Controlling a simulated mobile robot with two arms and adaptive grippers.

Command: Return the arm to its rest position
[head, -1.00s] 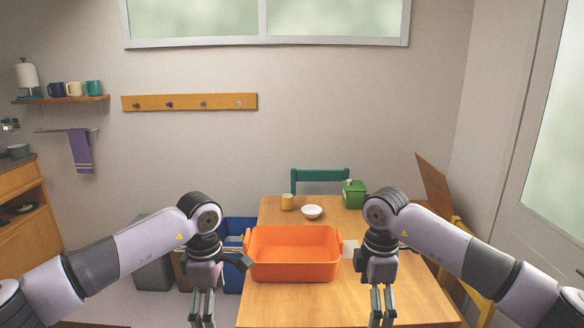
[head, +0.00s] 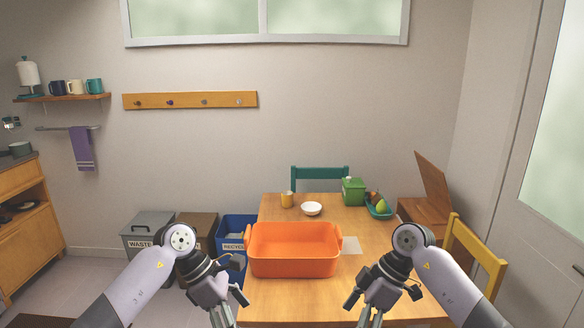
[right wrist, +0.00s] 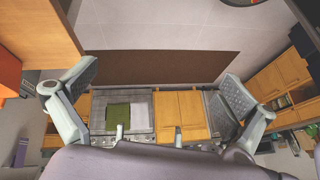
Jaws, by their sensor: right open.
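My left gripper (head: 222,316) hangs at the bottom of the head view, left of the orange bin and in front of it. Its fingertips run toward the lower edge, so its opening is unclear. My right gripper (head: 371,317) hangs at the bottom, right of the bin, over the table's near part. In the right wrist view my right gripper (right wrist: 158,97) has its two fingers wide apart with nothing between them. Both forearms are bent, coming in from the lower corners.
An orange bin (head: 293,266) stands on the wooden table (head: 290,307). A white bowl (head: 312,209), yellow cup (head: 287,200), green box (head: 353,192) and fruit tray (head: 378,211) stand farther back. A yellow chair (head: 473,257) is at right. Waste and recycling bins (head: 237,249) stand left.

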